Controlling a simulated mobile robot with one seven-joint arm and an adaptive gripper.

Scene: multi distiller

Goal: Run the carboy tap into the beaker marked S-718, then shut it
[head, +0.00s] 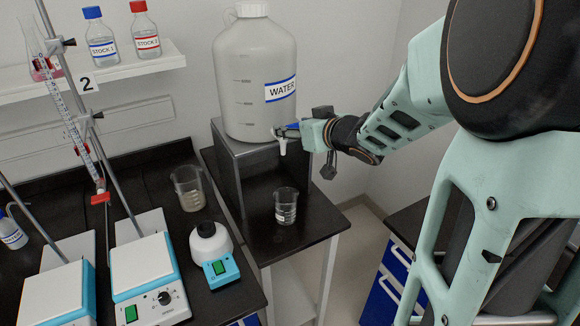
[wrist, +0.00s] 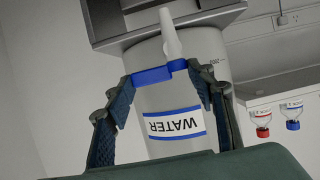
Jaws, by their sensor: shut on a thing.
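The white carboy (head: 258,110), labelled WATER, stands on a dark raised stand, and it appears upside down in the wrist view (wrist: 165,97). Its white spout (head: 283,148) points down at the front. My gripper (head: 290,130) is at the tap from the right. In the wrist view my gripper (wrist: 163,74) is shut on the blue tap handle (wrist: 155,75), which lies crosswise between the fingers. A small beaker (head: 285,207) stands on the dark bench roughly below the spout. Its marking is too small to read, and I cannot tell whether water is running.
A larger beaker (head: 188,189) stands to the left, near a white and blue device (head: 212,248). Hotplates (head: 147,275), a burette stand and a shelf (head: 125,70) with two stock bottles are farther left. The stand (head: 237,165) is close behind the small beaker.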

